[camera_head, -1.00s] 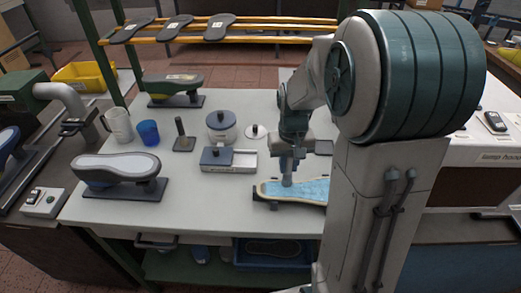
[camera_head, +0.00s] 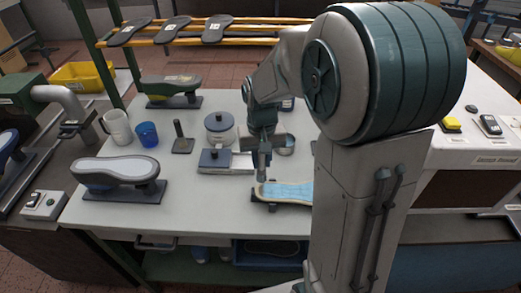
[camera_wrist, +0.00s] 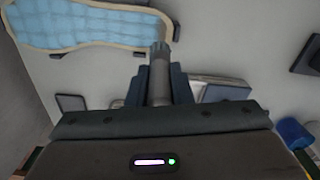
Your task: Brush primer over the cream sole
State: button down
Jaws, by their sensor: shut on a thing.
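The cream-edged sole (camera_head: 287,192) lies bottom up on a dark support near the bench's front edge, its right end hidden behind my arm. Its upper face is light blue with a cream rim. It also shows in the wrist view (camera_wrist: 80,25) at upper left, its blue face broad and cut off by the picture edge. My gripper (camera_head: 263,165) is shut on a grey round-handled brush (camera_wrist: 160,72), above the sole's left end. The bristles are hard to make out, and I cannot tell whether they touch.
A lidded pot (camera_head: 220,128) and a lidded tray (camera_head: 215,160) stand just left of my gripper. A metal cup (camera_head: 286,146) stands behind it. A grey-soled last (camera_head: 115,168), a blue cup (camera_head: 147,134) and a white mug (camera_head: 117,127) stand farther left.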

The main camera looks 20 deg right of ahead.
jog(key=shift+r+p, duration=1.7)
jog(key=shift+r, duration=0.95)
jog(key=shift+f, duration=0.1)
